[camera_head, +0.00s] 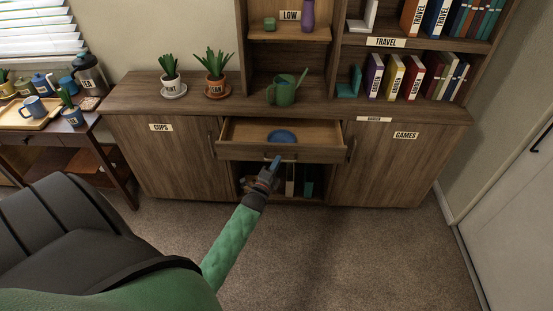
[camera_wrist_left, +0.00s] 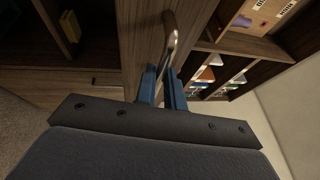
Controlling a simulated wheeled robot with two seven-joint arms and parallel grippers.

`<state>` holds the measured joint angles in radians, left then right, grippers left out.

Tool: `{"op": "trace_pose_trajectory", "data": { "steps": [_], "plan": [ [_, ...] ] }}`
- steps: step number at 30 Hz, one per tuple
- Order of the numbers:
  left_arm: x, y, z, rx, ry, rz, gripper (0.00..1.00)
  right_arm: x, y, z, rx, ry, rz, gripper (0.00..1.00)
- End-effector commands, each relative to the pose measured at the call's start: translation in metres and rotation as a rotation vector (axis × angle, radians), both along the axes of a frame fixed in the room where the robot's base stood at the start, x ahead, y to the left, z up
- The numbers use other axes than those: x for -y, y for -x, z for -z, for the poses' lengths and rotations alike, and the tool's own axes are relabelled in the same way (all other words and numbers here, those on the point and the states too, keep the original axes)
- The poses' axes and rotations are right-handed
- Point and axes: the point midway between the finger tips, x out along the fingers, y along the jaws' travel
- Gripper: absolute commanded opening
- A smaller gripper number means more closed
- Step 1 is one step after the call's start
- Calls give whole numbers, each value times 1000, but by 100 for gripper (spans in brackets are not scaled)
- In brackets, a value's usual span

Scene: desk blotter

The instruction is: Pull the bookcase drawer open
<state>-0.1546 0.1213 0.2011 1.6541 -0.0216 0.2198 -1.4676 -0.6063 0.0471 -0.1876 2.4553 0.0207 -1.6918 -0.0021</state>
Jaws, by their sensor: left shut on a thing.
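The bookcase drawer (camera_head: 236,151) is pulled out from the middle of the wooden bookcase, and its inside shows from above. A blue dish (camera_head: 281,136) lies in it. My left gripper (camera_head: 275,162) is at the middle of the drawer front, shut on the drawer handle. In the left wrist view, the blue fingers of my left gripper (camera_wrist_left: 162,88) are on either side of the curved metal handle (camera_wrist_left: 171,36). My right gripper is not in view.
Cupboard doors labelled CUPS (camera_head: 165,165) and GAMES (camera_head: 390,165) flank the drawer and look shut. A green watering can (camera_head: 283,92) and two potted plants stand on the top. A side table (camera_head: 70,130) is at left. Carpet (camera_head: 370,250) in front is clear.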

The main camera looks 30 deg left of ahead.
Motion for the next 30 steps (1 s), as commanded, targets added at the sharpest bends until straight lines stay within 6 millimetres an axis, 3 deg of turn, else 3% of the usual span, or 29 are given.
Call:
{"op": "trace_pose_trajectory", "data": {
  "steps": [9,10,13,23,30],
  "plan": [
    [0,1,1,-1,0,0,0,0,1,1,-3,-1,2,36],
    [0,1,1,-1,0,0,15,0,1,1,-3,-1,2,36],
    [0,1,1,-1,0,0,33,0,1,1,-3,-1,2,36],
    [0,3,1,-1,0,0,33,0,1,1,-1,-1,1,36],
    [4,29,8,-2,0,-1,33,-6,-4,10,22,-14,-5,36]
  ]
}}
